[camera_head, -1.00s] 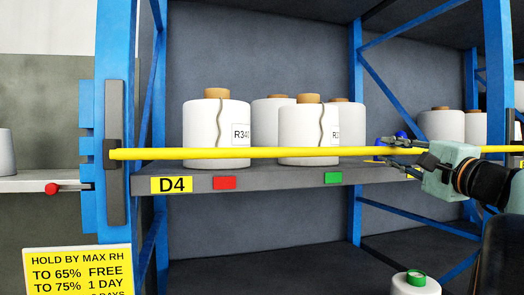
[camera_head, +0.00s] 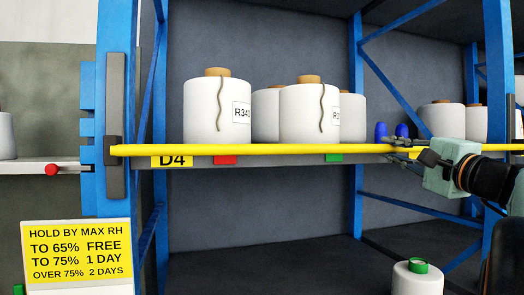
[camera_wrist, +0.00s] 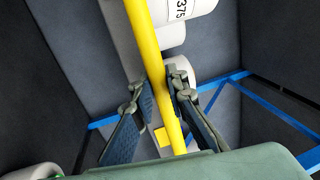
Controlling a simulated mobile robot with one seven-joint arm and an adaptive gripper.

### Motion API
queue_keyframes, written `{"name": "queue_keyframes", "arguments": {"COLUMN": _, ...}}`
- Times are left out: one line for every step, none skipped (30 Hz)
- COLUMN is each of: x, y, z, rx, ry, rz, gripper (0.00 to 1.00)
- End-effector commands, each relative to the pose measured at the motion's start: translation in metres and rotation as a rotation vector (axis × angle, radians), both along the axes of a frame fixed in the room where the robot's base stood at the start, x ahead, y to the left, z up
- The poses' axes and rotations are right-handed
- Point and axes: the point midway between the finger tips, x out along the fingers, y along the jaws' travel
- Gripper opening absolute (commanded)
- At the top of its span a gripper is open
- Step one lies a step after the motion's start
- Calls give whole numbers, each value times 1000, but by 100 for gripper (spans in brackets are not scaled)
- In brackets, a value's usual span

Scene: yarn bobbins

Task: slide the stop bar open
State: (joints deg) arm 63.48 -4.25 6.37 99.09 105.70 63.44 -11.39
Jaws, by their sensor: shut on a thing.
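The yellow stop bar (camera_head: 250,150) runs nearly level across the front of the shelf, over the top of the D4 label. Its left end sits at a dark upright slot plate (camera_head: 116,90) on the blue post, in the lower part of the plate. My gripper (camera_head: 403,148) is shut on the bar at the right side. In the wrist view the bar (camera_wrist: 149,50) passes between the two fingers of my gripper (camera_wrist: 157,94).
White yarn bobbins (camera_head: 216,112) with tan tops stand on the shelf behind the bar. Blue posts (camera_head: 357,90) and braces frame the rack. A green-topped bobbin (camera_head: 417,280) is low at the right. A yellow sign (camera_head: 78,252) is at lower left.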

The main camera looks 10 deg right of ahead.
Motion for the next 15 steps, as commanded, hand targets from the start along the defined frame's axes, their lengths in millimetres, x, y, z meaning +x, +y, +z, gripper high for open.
{"name": "queue_keyframes", "arguments": {"x": 0, "y": 0, "z": -14, "rx": 1, "ry": 2, "rz": 1, "gripper": 0}}
{"name": "queue_keyframes", "arguments": {"x": 0, "y": 0, "z": -17, "rx": 1, "ry": 2, "rz": 1, "gripper": 0}}
{"name": "queue_keyframes", "arguments": {"x": 1, "y": 0, "z": -22, "rx": 2, "ry": 3, "rz": 1, "gripper": 0}}
{"name": "queue_keyframes", "arguments": {"x": 1, "y": 0, "z": -25, "rx": 2, "ry": 3, "rz": 1, "gripper": 0}}
{"name": "queue_keyframes", "arguments": {"x": 1, "y": 0, "z": -28, "rx": 2, "ry": 3, "rz": 1, "gripper": 0}}
{"name": "queue_keyframes", "arguments": {"x": 0, "y": 0, "z": -32, "rx": 2, "ry": 3, "rz": 0, "gripper": 0}}
{"name": "queue_keyframes", "arguments": {"x": 0, "y": 0, "z": -35, "rx": 2, "ry": 3, "rz": 0, "gripper": 0}}
{"name": "queue_keyframes", "arguments": {"x": 0, "y": 0, "z": -37, "rx": 3, "ry": 3, "rz": 1, "gripper": 0}}
{"name": "queue_keyframes", "arguments": {"x": 1, "y": 0, "z": -40, "rx": 3, "ry": 3, "rz": 2, "gripper": 0}}
{"name": "queue_keyframes", "arguments": {"x": 1, "y": 0, "z": -41, "rx": 3, "ry": 3, "rz": 1, "gripper": 0}}
{"name": "queue_keyframes", "arguments": {"x": 1, "y": 0, "z": -42, "rx": 2, "ry": 3, "rz": 0, "gripper": 0}}
{"name": "queue_keyframes", "arguments": {"x": 1, "y": 0, "z": -43, "rx": 2, "ry": 3, "rz": 0, "gripper": 0}}
{"name": "queue_keyframes", "arguments": {"x": 0, "y": -1, "z": -44, "rx": 2, "ry": 3, "rz": -1, "gripper": 0}}
{"name": "queue_keyframes", "arguments": {"x": 0, "y": -1, "z": -44, "rx": 2, "ry": 3, "rz": -1, "gripper": 0}}
{"name": "queue_keyframes", "arguments": {"x": 0, "y": -1, "z": -44, "rx": 2, "ry": 3, "rz": -1, "gripper": 0}}
